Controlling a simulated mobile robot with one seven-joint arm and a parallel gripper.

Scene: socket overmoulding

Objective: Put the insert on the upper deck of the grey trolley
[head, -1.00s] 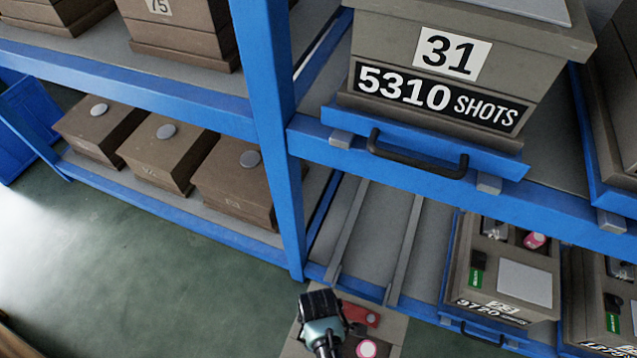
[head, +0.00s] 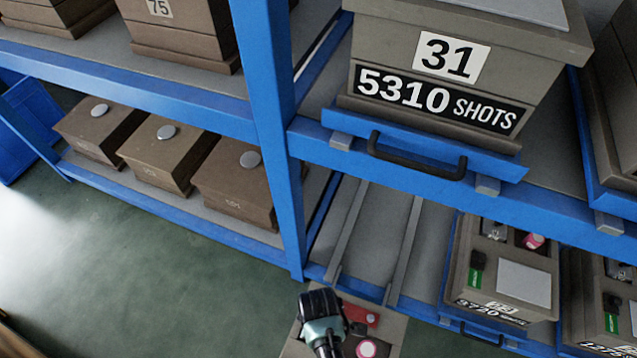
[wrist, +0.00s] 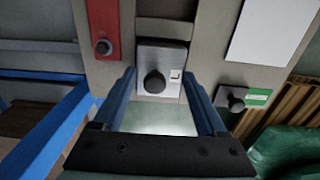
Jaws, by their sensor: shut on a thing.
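The insert (wrist: 163,57), a small grey metal block with a black knob and a small white mark, sits in a pocket of a grey-brown mould (wrist: 213,70) in the wrist view. My gripper (wrist: 159,77) has a dark finger on each side of the insert and is shut on it. In the head view my gripper (head: 320,304) is over the mould (head: 393,332) at the bottom, in front of the lower rack shelf; its fingertips and the insert are hidden there. I cannot make out the grey trolley in either view.
The mould carries a red part (wrist: 103,30) and a black knob with a green tag (wrist: 258,97). A blue rack (head: 268,100) holds several moulds, including one marked 31 (head: 450,58) above. Green floor (head: 130,250) is clear at left. A slatted brown thing (wrist: 285,100) stands at right.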

